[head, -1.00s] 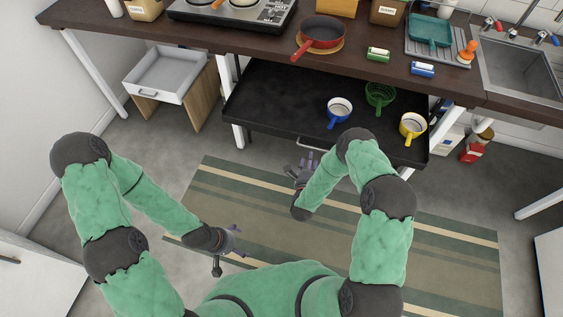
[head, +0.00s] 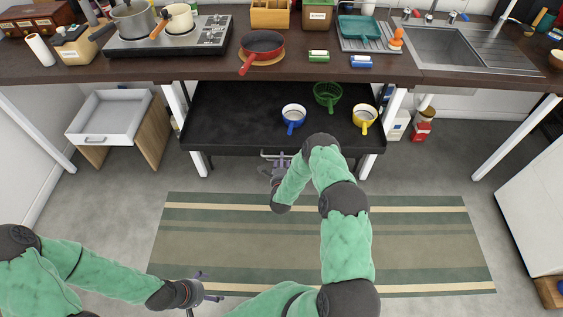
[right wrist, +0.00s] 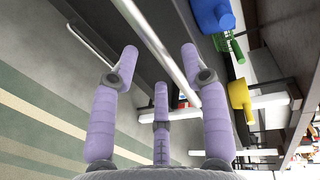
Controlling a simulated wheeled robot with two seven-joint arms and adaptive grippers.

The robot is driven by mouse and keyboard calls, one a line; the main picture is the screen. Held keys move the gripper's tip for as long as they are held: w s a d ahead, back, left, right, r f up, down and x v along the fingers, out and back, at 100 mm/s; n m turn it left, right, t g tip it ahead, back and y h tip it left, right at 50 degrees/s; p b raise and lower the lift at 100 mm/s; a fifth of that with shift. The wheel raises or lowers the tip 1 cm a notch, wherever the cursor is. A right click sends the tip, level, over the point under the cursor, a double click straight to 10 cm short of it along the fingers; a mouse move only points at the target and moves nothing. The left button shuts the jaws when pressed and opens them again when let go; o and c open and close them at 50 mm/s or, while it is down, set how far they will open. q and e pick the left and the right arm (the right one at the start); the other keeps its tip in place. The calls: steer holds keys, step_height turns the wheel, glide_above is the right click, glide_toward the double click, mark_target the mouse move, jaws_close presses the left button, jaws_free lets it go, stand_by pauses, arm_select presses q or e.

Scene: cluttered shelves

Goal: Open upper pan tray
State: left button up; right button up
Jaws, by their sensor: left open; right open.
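The upper pan tray (head: 235,127) is a wide black tray under the counter. It holds a blue-and-white pan (head: 293,117), a green strainer (head: 327,94) and a yellow pan (head: 365,118). Its silver handle (head: 269,155) is on the front edge. My right gripper (head: 279,165) is open at this handle. In the right wrist view, a silver bar (right wrist: 163,45) runs between the spread fingers of the right gripper (right wrist: 158,68); contact is unclear. My left gripper (head: 204,289) is open and empty, low over the floor near the striped rug.
A second, thinner handle (right wrist: 90,45) shows at the left in the right wrist view. A white drawer (head: 110,115) in a wooden unit stands left of the tray. The counter (head: 210,67) overhangs the tray. The striped rug (head: 240,222) and floor in front are clear.

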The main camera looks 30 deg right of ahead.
arm_select(q)
steer(key=shift+f, duration=0.35)
arm_select(e)
steer(key=shift+x, duration=0.95)
